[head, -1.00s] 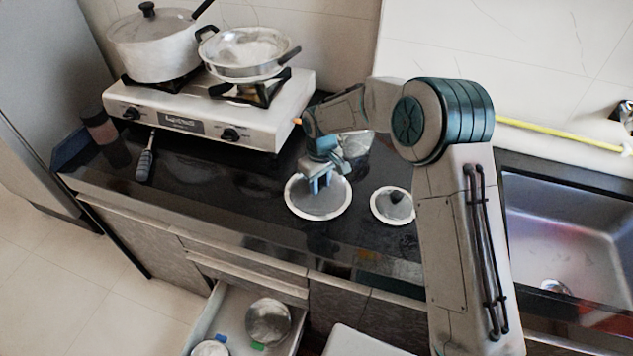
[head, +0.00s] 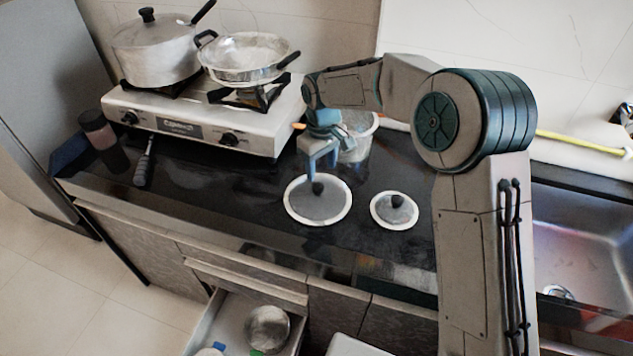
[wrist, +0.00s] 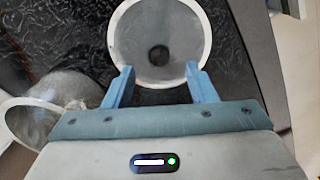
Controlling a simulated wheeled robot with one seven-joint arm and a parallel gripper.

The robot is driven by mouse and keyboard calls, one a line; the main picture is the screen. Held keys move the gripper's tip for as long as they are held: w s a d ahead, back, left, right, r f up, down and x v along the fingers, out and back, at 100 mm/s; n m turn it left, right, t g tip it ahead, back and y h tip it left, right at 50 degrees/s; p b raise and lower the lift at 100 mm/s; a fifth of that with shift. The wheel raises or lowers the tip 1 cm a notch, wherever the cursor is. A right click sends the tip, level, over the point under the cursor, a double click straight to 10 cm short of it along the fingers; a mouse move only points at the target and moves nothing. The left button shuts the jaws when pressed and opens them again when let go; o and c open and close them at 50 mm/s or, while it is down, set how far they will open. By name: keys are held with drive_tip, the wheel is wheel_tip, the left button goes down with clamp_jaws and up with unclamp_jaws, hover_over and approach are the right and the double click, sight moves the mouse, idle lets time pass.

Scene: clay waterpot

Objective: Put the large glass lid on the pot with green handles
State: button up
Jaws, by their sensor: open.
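The large glass lid (head: 303,209), grey with a pale rim and dark knob, lies knob up on the black counter. My gripper (head: 322,168) is open and empty above it, on its far side. In the wrist view the large lid (wrist: 185,30) shows beyond the open fingertips (wrist: 160,72), its knob in line with the gap between them. A small metal pot (head: 268,327) in the open drawer has a green patch at its near side, possibly a handle; the rest is cut off or too small to tell.
A smaller lid (head: 394,210) lies right of the large one. A clear container (head: 358,140) stands behind my gripper. A stove (head: 205,125) holds a lidded pot (head: 158,50) and a pan (head: 245,58). The sink (head: 590,235) is at right.

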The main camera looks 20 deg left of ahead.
drive_tip(key=shift+r, duration=2.4)
